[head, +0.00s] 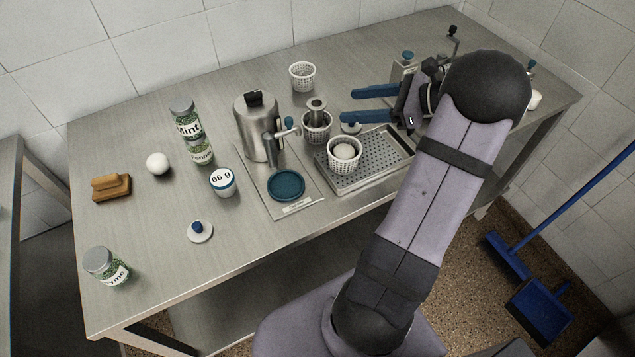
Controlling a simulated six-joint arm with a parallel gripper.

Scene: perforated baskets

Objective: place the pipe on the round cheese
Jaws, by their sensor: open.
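Two white balls could be the round cheese: one (345,151) sits in another perforated basket (343,167) on the drip tray, and one (158,163) lies on the bare table at the left. My gripper (347,105) is open, its two blue fingers pointing left. In the picture the fingertips are just right of the grey piece, with nothing seen between them. Their height above the table is hard to tell.
A steel pitcher (256,128) and a teal dish (286,186) stand left of the baskets. An empty basket (302,76) is behind. Stacked jars (190,120), a 66 g tub (223,182) and a brush (111,187) are at the left.

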